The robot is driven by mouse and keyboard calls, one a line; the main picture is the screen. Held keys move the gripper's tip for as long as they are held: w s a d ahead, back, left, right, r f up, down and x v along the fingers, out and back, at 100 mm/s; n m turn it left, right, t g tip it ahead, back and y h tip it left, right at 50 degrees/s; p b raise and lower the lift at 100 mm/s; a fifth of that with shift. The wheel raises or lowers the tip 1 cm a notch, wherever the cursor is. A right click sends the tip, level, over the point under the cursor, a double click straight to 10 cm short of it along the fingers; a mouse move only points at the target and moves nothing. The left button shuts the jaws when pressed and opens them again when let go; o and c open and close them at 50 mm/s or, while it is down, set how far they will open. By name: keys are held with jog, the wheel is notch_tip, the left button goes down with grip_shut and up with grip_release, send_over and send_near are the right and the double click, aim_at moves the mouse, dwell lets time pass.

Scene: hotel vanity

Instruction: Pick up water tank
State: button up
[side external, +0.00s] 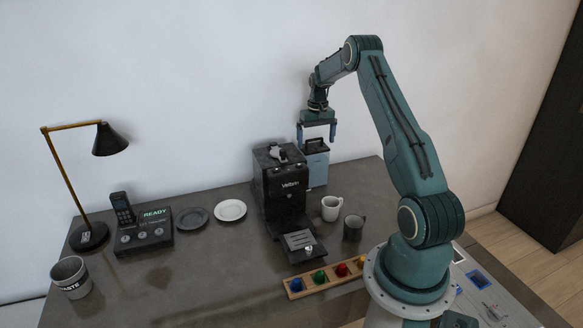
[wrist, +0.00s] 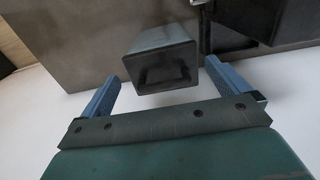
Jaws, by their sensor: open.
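The water tank (side external: 316,164) is a blue-grey box with a dark top handle, standing upright at the right rear side of the black coffee machine (side external: 283,186). My gripper (side external: 318,137) is open above the tank, with its fingers pointing down near the tank's top. In the wrist view the tank (wrist: 161,62) shows its dark top and handle between and beyond the two blue fingers of my gripper (wrist: 160,82). The fingers appear apart from the tank, with nothing between them gripped. The tank's lower left part is hidden by the machine in the side view.
A white mug (side external: 331,208) and a dark mug (side external: 353,228) stand right of the machine. A wooden strip with coloured capsules (side external: 324,278) lies in front. Plates (side external: 230,210), a phone dock (side external: 145,232), a lamp (side external: 88,237) and a waste bin (side external: 71,278) are left. The wall is close behind.

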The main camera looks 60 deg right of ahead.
aim_at(315, 148)
jog(key=shift+w+f, duration=0.1)
jog(key=shift+f, duration=2.25)
jog(key=shift+c, duration=0.2)
jog(key=shift+r, duration=0.1)
jog(key=c, duration=1.4)
